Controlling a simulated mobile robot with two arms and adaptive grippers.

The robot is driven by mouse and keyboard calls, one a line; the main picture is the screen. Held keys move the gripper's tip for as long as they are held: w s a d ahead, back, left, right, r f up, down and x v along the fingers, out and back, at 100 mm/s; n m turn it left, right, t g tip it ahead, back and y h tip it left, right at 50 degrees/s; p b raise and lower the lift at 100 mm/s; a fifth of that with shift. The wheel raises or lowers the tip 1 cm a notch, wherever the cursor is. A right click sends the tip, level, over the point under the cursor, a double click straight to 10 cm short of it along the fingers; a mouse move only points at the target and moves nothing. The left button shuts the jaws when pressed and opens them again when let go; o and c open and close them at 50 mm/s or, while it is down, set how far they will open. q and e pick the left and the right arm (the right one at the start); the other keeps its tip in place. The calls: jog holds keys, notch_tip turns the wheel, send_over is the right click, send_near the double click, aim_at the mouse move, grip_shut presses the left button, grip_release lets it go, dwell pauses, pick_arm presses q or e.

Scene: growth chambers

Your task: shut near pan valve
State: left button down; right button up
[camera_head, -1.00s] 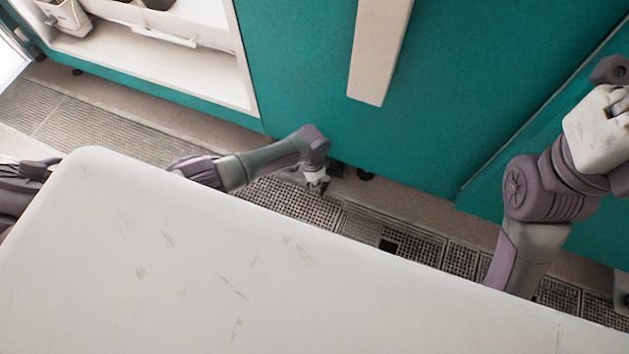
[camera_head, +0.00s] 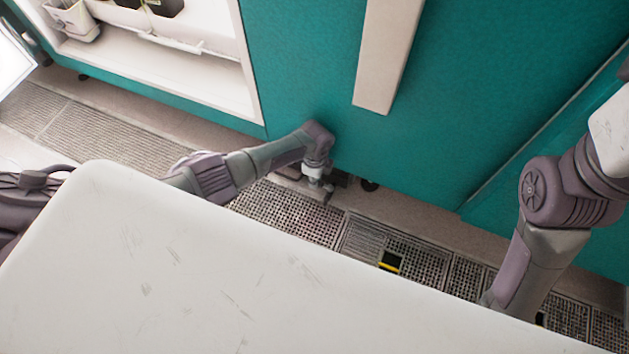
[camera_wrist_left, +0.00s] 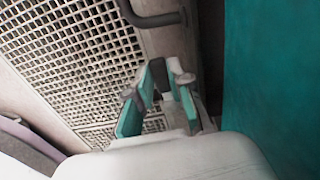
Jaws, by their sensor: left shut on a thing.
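My left gripper (camera_head: 325,190) is low beside the foot of the teal chamber, just above the floor grating. In the left wrist view, its two teal-padded fingers (camera_wrist_left: 159,98) are shut on a small dark piece (camera_wrist_left: 159,72), apparently the near pan valve's handle. The fingers hide much of it, and the valve body cannot be made out. A dark bent pipe (camera_wrist_left: 155,19) lies beyond the fingertips over the grating. My right arm shows at the right of the head view, but its gripper is out of the picture.
The teal chamber front (camera_head: 455,90) rises close beside the left gripper, with a pale vertical bar (camera_head: 383,60). A lit shelf (camera_head: 165,70) with planters is at upper left. Floor grating (camera_head: 290,212) runs along the chamber; a yellow strip (camera_head: 391,262) shows in a dark opening.

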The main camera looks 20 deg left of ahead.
pick_arm(q)
jog(key=shift+w+m, duration=0.15)
jog(key=shift+m, duration=0.15)
jog(key=c, duration=1.1)
grip_release()
jog(key=shift+o, duration=0.2)
jog(key=shift+r, duration=0.1)
jog(key=shift+r, duration=3.9)
